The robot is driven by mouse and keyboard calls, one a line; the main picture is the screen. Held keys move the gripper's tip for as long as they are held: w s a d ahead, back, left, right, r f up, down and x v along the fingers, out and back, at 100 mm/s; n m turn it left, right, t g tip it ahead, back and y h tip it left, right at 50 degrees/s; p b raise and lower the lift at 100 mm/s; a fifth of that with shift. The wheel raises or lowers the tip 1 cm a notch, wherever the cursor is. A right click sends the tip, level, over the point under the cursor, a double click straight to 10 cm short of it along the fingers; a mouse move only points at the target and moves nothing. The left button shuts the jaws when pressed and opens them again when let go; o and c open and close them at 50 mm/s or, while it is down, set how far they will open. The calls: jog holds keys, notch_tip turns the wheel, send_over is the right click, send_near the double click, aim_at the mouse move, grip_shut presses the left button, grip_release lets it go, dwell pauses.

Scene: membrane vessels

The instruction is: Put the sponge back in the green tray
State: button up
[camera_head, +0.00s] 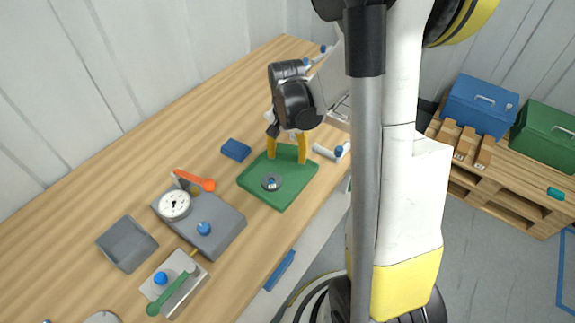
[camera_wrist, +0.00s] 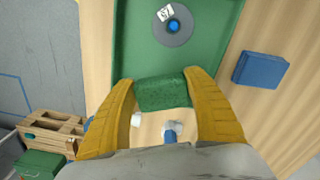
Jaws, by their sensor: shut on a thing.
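The green sponge (camera_wrist: 162,92) is a dark green textured block. It sits between the two yellow fingers of my gripper (camera_wrist: 160,88), which is shut on it. In the head view my gripper (camera_head: 288,158) points down at the far part of the green tray (camera_head: 282,198). In the wrist view the sponge overlaps the edge of the green tray (camera_wrist: 200,58). I cannot tell whether the sponge touches the tray. A grey disc (camera_wrist: 172,28) with a blue knob lies in the tray, apart from the sponge.
A blue block (camera_head: 236,150) lies left of the tray. A grey plate with a round gauge (camera_head: 175,205) and an orange-handled part stands nearer, beside an empty grey tray (camera_head: 127,246). A white cylinder with a blue end (camera_head: 328,152) lies right of my gripper.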

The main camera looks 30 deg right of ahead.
aim_at(287, 168)
jog(key=shift+f+b, duration=0.85)
jog(key=shift+f, duration=1.05)
jog(key=shift+f, duration=0.1)
jog(key=shift+f, duration=0.15)
jog(key=o, duration=1.1)
jog(key=shift+r, duration=0.2)
